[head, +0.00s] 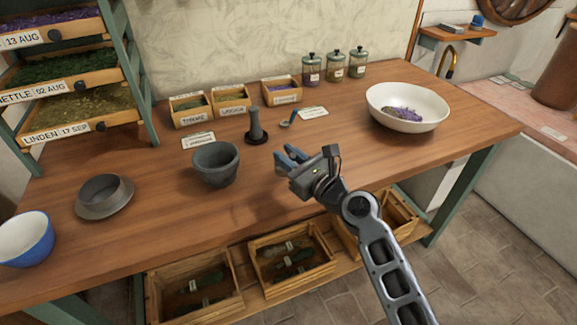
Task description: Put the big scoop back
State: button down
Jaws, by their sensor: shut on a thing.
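My gripper (289,160) is over the front middle of the wooden table, right of the stone mortar. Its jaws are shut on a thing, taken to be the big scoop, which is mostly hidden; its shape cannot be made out. A white bowl (407,107) with purple dried flowers stands to the right.
The mortar (215,165), dark pestle (255,127), grey dish (104,195) and blue cup (27,238) stand left on the wooden table (350,150). Small herb boxes (232,99) and lidded jars (335,66) line the back. Bare wood lies between gripper and bowl.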

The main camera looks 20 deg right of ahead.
jog(key=shift+f+b, duration=0.35)
jog(key=shift+f, duration=0.95)
jog(key=shift+f, duration=0.2)
jog(key=c, duration=1)
grip_release()
jog(key=shift+r, duration=0.15)
jog(key=b+v, duration=0.1)
jog(key=v, duration=1.1)
jog(key=shift+d, duration=0.1)
